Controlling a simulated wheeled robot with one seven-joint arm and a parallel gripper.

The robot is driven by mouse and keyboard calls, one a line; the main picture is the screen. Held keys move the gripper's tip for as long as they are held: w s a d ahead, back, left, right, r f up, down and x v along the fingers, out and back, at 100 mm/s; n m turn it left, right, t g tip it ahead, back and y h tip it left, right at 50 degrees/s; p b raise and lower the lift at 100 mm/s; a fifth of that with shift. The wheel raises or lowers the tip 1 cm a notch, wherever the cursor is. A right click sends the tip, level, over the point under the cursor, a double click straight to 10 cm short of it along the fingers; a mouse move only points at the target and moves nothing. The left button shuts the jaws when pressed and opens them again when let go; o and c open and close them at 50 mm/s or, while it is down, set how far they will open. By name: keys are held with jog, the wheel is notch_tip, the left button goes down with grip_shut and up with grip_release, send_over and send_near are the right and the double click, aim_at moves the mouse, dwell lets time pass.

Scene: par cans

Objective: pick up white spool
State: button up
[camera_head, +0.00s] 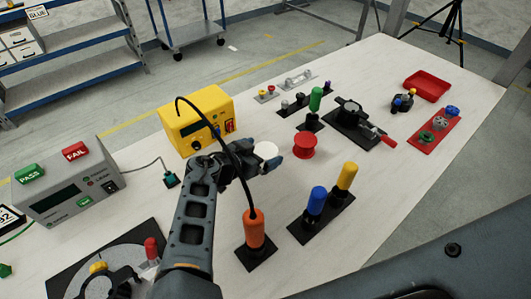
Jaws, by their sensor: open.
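The white spool (265,150) shows as a pale round top near the middle of the table. My gripper (274,151) is open, with its fingers at the spool, one on the near side and one on the far side. I cannot tell whether the fingers touch it. The spool's lower part is hidden behind the gripper. A red spool (306,145) stands just to the right of my gripper, apart from it.
A yellow meter (196,115) stands behind my gripper, with a black cable arching to an orange-handled tool (254,228) in front. Blue and yellow handles (330,195) stand front right. A black fixture (350,118) and red tray (427,86) lie farther right. The right table edge is clear.

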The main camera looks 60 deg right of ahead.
jog(key=c, duration=1.1)
jog(key=shift+c, duration=0.5)
jog(key=shift+r, duration=0.1)
